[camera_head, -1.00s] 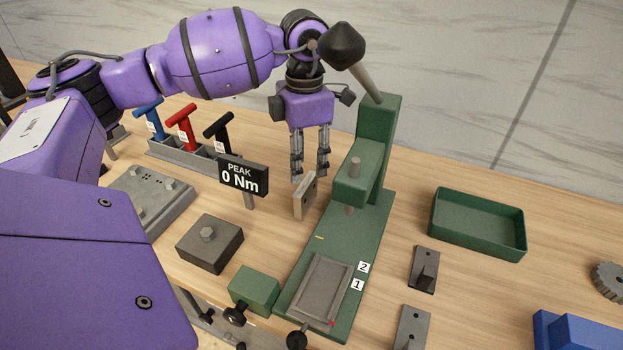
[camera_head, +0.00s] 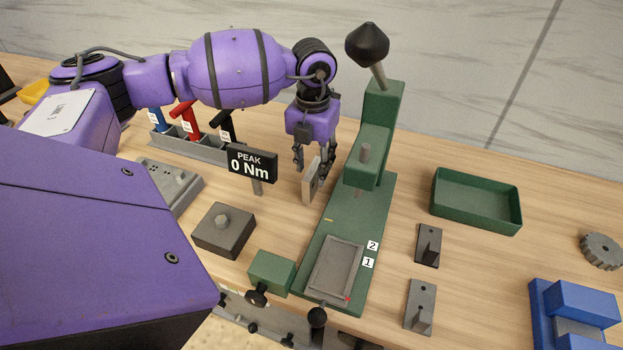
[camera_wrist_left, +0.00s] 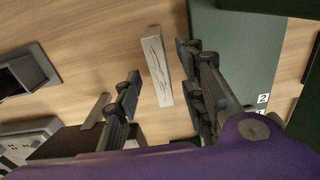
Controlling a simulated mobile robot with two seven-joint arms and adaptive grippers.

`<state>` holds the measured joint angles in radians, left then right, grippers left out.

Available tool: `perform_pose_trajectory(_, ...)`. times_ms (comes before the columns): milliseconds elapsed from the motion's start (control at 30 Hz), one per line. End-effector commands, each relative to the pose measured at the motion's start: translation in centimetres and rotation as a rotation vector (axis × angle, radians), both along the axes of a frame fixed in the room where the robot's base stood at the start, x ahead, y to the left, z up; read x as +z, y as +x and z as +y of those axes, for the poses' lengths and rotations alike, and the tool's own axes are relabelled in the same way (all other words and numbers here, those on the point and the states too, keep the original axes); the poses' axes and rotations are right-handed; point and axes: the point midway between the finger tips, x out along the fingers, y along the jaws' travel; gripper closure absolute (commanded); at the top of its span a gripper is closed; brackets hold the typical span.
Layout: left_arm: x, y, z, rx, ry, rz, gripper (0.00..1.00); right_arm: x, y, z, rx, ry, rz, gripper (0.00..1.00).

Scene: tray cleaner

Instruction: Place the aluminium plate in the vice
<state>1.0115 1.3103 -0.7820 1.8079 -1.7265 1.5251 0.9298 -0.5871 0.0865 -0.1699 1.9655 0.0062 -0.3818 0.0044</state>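A small light plate with dark streaks, which looks like the aluminium plate (camera_head: 309,186), stands upright on the bench left of the green press. The left wrist view shows its streaked light surface (camera_wrist_left: 158,70) between my fingers. My left gripper (camera_head: 312,159) is open just above and behind it. In the left wrist view the fingers (camera_wrist_left: 158,65) are spread, with a gap on both sides of the plate; whether they reach down to its height is hard to tell. A blue block with a grey middle, likely the vice (camera_head: 581,302), sits at the lower right. My right gripper is out of view.
The green press (camera_head: 379,203) stands close to the right of the plate. The PEAK display (camera_head: 250,164) is close on the left. A green tray (camera_head: 477,225) and two dark brackets (camera_head: 427,246) lie between the press and the blue block.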

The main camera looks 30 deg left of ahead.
Motion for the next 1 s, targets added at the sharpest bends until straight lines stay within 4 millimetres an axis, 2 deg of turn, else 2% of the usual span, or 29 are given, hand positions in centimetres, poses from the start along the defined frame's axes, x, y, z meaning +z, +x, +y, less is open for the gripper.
perform_pose_trajectory(167,-2.2,0.0,0.0,0.000,-0.001,-0.001,0.62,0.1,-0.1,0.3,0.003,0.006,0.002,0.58)
perform_pose_trajectory(367,-2.5,0.0,0.0,0.000,-0.001,-0.002,0.62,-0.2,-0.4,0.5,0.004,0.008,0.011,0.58)
perform_pose_trajectory(667,-2.5,0.0,0.0,0.000,-0.001,-0.001,0.99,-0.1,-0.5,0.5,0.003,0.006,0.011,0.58)
perform_pose_trajectory(1000,-2.4,0.1,0.0,0.000,-0.001,-0.003,1.00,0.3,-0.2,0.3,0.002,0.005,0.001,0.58)
